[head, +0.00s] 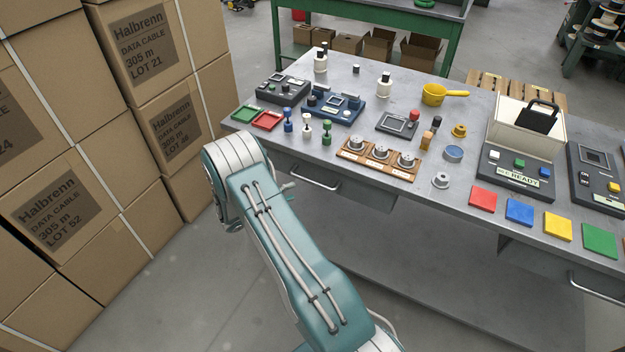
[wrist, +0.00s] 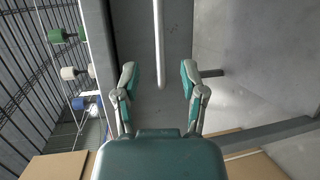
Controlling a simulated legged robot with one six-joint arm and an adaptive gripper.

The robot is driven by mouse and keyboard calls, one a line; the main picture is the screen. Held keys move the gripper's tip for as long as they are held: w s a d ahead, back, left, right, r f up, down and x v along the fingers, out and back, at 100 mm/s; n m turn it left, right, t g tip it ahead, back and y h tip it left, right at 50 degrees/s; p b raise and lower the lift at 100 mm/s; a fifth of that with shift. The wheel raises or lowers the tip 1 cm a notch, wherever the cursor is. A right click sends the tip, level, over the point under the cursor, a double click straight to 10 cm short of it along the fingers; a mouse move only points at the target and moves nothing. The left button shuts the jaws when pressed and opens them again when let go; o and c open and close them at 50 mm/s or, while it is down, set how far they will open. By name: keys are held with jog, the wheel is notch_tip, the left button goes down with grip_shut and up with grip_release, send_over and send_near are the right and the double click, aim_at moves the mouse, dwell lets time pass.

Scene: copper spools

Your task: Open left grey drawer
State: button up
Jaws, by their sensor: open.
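The left grey drawer (head: 362,194) is under the left part of the grey workbench, and its front looks flush. Its silver bar handle (head: 315,178) runs along that front. In the wrist view the handle (wrist: 158,40) runs from the top edge down to between the fingertips of my gripper (wrist: 158,74). My gripper is open, with one finger on each side of the handle's end and a gap on both sides. I cannot tell whether the handle lies as deep as the fingertips. In the head view my arm hides most of my gripper.
Stacked cardboard boxes (head: 170,125) stand close on the left. The workbench top (head: 300,160) carries blue, white and green pegs, a wooden tray (head: 352,164) of spools and several devices. Another drawer handle (head: 598,288) is at the right. The floor before the bench is clear.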

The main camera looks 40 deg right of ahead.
aim_at(313, 181)
jog(key=d, duration=0.3)
jog(key=d+f, duration=0.1)
jog(key=d, duration=0.5)
jog(key=shift+s+d+f, duration=0.1)
jog(key=shift+d+f, duration=0.15)
jog(key=shift+f, duration=0.15)
jog(key=shift+a, duration=0.1)
jog(key=shift+a, duration=0.1)
jog(key=shift+c, duration=0.6)
grip_shut()
